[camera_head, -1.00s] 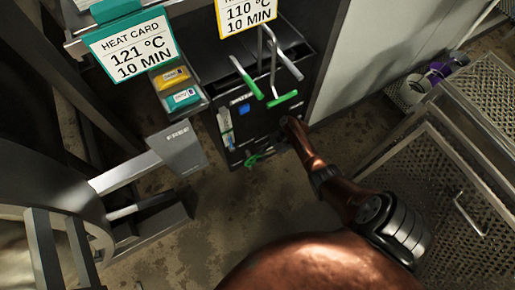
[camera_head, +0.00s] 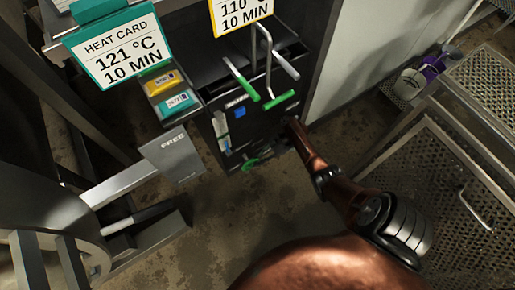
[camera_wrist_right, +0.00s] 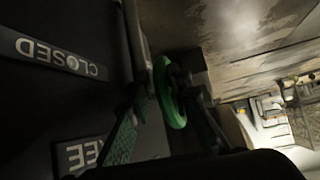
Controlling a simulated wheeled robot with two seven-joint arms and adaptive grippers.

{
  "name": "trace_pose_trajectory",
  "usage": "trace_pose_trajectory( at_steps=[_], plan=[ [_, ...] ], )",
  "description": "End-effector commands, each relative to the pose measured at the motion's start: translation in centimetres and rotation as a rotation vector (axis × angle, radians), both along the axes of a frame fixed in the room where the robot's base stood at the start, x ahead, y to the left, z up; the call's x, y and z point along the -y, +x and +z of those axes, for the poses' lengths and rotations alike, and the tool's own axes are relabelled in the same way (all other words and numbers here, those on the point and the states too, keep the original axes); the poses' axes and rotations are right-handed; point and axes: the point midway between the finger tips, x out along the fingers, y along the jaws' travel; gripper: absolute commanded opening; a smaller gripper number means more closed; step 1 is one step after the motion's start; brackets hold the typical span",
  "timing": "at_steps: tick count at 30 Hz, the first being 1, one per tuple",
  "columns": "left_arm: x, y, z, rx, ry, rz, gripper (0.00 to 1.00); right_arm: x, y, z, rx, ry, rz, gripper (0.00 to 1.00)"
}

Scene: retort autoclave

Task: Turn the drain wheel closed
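The green drain wheel (camera_head: 251,164) is low on the front of the dark cabinet in the head view. In the right wrist view the wheel (camera_wrist_right: 168,92) shows nearly edge-on, with its rim between the two fingers. My right gripper (camera_wrist_right: 166,98) has its fingers apart, one on each side of the wheel; I cannot tell whether either touches it. In the head view its copper arm reaches to the cabinet front, and the dark gripper is hard to make out there. My left gripper is not in view.
Green-handled levers (camera_head: 279,99) stick out above the wheel. A FREE sign (camera_head: 172,154) stands left of the cabinet, below a heat card (camera_head: 117,48). A CLOSED plate (camera_wrist_right: 55,55) is in the wrist view. Perforated metal crates (camera_head: 440,190) stand at the right.

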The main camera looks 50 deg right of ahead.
Motion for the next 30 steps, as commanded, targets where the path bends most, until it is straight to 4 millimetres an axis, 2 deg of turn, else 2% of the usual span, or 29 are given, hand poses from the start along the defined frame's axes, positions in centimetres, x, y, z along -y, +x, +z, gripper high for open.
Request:
trace_pose_trajectory(
  at_steps=[3, 17, 22, 30],
  plan=[
    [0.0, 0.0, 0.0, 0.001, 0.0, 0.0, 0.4, -0.4, 0.1, 0.1, 0.001, 0.007, 0.003, 0.3],
    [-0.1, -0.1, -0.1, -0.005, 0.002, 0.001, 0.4, 0.1, -0.3, 0.2, -0.003, 0.003, 0.003, 0.3],
    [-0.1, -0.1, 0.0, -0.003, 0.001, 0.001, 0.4, 1.8, -1.0, 1.6, -0.002, 0.001, 0.002, 0.3],
    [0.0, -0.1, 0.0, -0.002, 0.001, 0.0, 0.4, 5.7, -2.8, 5.2, -0.002, 0.002, 0.003, 0.3]
  ],
)
